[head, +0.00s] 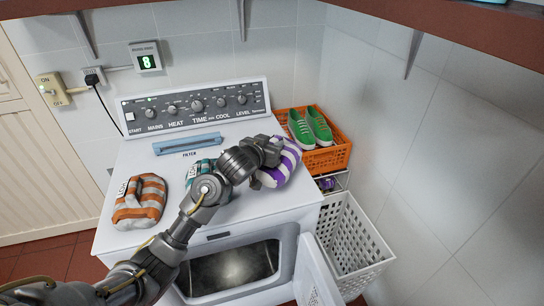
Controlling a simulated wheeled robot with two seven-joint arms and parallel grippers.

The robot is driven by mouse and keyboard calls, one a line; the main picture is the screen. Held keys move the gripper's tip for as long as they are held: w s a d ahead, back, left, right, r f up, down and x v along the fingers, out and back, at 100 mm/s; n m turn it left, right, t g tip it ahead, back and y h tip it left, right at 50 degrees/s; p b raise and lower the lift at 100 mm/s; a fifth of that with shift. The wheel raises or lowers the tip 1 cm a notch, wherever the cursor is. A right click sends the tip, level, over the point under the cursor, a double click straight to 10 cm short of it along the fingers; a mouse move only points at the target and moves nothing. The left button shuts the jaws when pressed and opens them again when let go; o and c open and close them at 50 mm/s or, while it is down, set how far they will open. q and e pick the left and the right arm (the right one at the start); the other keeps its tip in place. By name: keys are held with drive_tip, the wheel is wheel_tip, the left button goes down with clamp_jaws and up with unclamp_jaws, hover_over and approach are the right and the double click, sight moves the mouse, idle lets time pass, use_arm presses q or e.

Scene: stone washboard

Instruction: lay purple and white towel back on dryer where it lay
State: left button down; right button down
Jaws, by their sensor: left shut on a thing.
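The purple and white towel (284,168) is striped and bunched at the right side of the top of the white dryer (247,212). My left gripper (268,152) is shut on the towel's left part, and the gripper and wrist hide some of it. I cannot tell whether the towel touches the dryer top or hangs just above it. My right gripper is not in view.
An orange and white towel (139,202) lies at the dryer top's left; a teal one (199,169) is partly behind my arm. The dryer door (315,275) is open. An orange crate (335,156) with green shoes (309,128) and a white basket (352,246) stand right.

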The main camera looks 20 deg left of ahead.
use_arm(q)
drive_tip(key=w+f, duration=0.1)
drive_tip(key=w+a+f, duration=0.1)
drive_tip(key=shift+f, duration=0.4)
drive_tip(key=shift+w+a+f+p, duration=0.15)
drive_tip(key=shift+w+f+p, duration=0.2)
drive_tip(key=shift+f, duration=0.25)
drive_tip(key=shift+w+f, duration=0.2)
drive_tip(key=shift+w+a+f, duration=0.1)
drive_tip(key=shift+w+f, duration=0.25)
drive_tip(key=shift+f, duration=0.05)
wheel_tip(320, 180, down, 2)
drive_tip(key=shift+p, duration=0.75)
drive_tip(key=shift+f, duration=0.55)
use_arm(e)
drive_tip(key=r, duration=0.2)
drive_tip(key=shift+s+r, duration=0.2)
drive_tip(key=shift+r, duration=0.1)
